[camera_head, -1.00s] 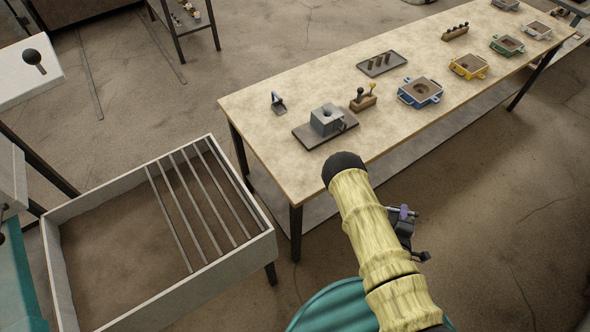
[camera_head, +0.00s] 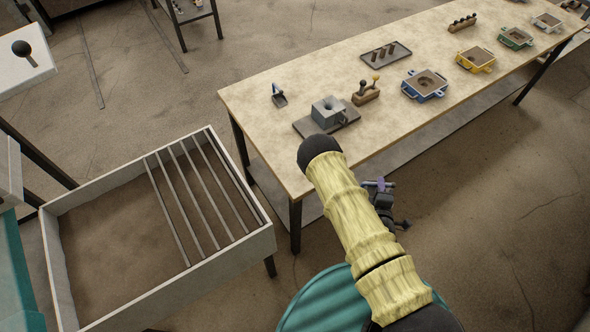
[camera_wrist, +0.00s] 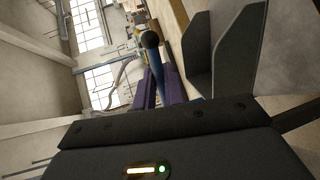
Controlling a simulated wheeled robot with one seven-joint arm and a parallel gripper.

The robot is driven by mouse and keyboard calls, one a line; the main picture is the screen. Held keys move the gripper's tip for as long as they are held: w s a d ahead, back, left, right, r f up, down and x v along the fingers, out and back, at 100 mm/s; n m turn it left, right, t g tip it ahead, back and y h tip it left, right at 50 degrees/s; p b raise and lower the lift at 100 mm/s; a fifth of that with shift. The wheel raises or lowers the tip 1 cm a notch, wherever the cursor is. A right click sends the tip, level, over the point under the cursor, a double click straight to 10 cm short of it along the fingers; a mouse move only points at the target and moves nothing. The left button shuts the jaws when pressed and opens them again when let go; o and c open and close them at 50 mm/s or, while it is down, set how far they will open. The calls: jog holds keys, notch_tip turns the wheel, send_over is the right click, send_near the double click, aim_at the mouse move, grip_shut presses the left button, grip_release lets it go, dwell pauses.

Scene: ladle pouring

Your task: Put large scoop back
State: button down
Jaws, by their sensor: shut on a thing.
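My gripper (camera_head: 380,184) is beside the table's front edge in the head view, partly hidden by my arm. In the wrist view its purple fingers (camera_wrist: 160,88) are shut around a blue handle with a dark ball end (camera_wrist: 151,40), which I take to be the large scoop's. A dark grey, walled shape (camera_wrist: 228,50) is to the right of the fingers; I cannot tell whether it is part of the scoop. Another scoop (camera_head: 279,96), with a blue handle, lies on the table near its left end.
The long table (camera_head: 258,125) carries a grey mould block on a plate (camera_head: 327,117), a wooden stand with knobs (camera_head: 367,92), a dark tray (camera_head: 386,52) and several coloured boxes (camera_head: 424,86). A walled bin with bars (camera_head: 160,270) stands at the left. A teal drum (camera_head: 320,305) is below my arm.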

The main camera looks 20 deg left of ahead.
jog(key=w+a+r+n+g+y, duration=0.1)
jog(key=a+r+n+y, duration=0.1)
jog(key=a, duration=0.8)
jog(key=a+r+n+g+y+b, duration=0.1)
jog(key=a+r+n+y, duration=0.2)
jog(key=a, duration=0.6)
jog(key=w+a+r+n+g+y, duration=0.1)
jog(key=a+r+y, duration=0.3)
jog(key=a, duration=0.6)
jog(key=shift+w+a+r+n+g, duration=0.3)
jog(key=shift+n+g, duration=0.3)
jog(key=shift+n, duration=0.2)
jog(key=shift+f+p, duration=0.55)
jog(key=shift+f, duration=2.35)
jog(key=shift+f+p, duration=0.55)
jog(key=shift+f, duration=1.55)
